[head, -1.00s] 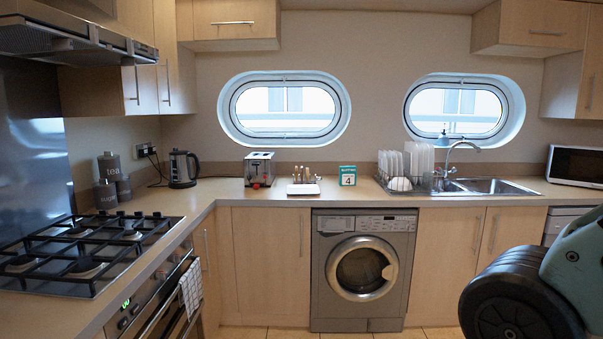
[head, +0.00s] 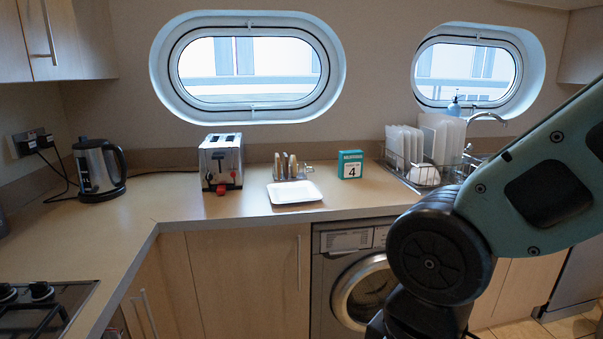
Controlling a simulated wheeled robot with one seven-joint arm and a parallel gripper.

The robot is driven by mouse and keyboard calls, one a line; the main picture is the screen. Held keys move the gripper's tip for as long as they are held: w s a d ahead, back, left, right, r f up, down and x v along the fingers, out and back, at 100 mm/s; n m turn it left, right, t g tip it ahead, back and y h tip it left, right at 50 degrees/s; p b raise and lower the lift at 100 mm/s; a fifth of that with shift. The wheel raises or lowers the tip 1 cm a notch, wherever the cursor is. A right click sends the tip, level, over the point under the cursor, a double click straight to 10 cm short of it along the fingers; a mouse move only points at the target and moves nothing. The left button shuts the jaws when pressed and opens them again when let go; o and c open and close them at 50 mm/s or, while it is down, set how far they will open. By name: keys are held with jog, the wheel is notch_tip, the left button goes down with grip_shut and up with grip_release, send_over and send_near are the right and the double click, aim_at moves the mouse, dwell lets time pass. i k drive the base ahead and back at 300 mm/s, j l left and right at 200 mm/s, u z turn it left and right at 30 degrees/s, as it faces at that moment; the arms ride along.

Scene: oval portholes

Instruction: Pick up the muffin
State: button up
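I cannot make out a muffin anywhere in the head view. A white rectangular plate (head: 294,192) lies near the front edge of the counter and looks empty. My arm (head: 470,235) fills the lower right, in front of the washing machine and part of the sink area. My gripper itself is not in view.
A toaster (head: 222,163) with red parts, a toast rack (head: 290,172) with slices and a teal box (head: 350,165) marked 4 stand along the counter. A kettle (head: 98,171) is left, a dish rack (head: 408,170) right. The counter (head: 170,203) between kettle and toaster is clear.

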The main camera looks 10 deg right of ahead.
aim_at(293, 160)
jog(key=i+j, duration=0.2)
jog(key=i, duration=0.25)
jog(key=i+u, duration=0.2)
jog(key=i, duration=0.3)
jog(key=i+l+u, duration=0.15)
jog(key=i, duration=0.4)
jog(key=i+l+u, duration=0.2)
jog(key=i, duration=0.3)
